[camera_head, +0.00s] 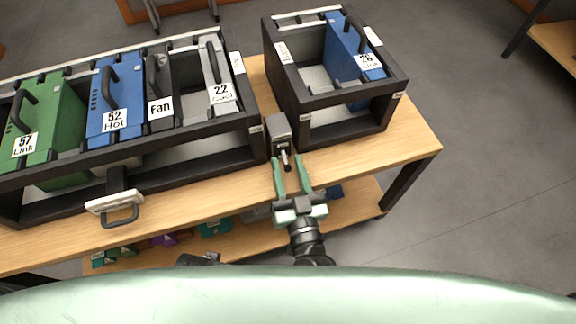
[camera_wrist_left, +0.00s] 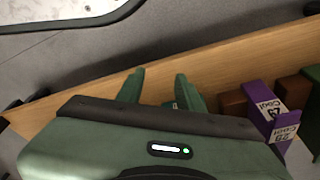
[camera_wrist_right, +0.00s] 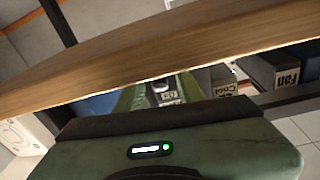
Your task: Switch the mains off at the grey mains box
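The grey mains box (camera_head: 279,130) stands on the table between the long rack and the small rack. A short lever (camera_head: 285,158) with a pale tip sticks out of its front, towards me. My right gripper (camera_head: 290,161) is open, with its two green fingers on either side of the lever. I cannot tell whether either finger touches it. The box front and lever (camera_wrist_right: 163,88) also show between the fingers in the right wrist view, partly hidden. My left gripper (camera_wrist_left: 158,78) is open and empty by the wooden edge in the left wrist view.
The long black rack (camera_head: 190,162) holds labelled green, blue, dark and grey modules. The small rack (camera_head: 345,137) holds a blue module (camera_head: 355,50). The tabletop's right end (camera_head: 405,145) is clear.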

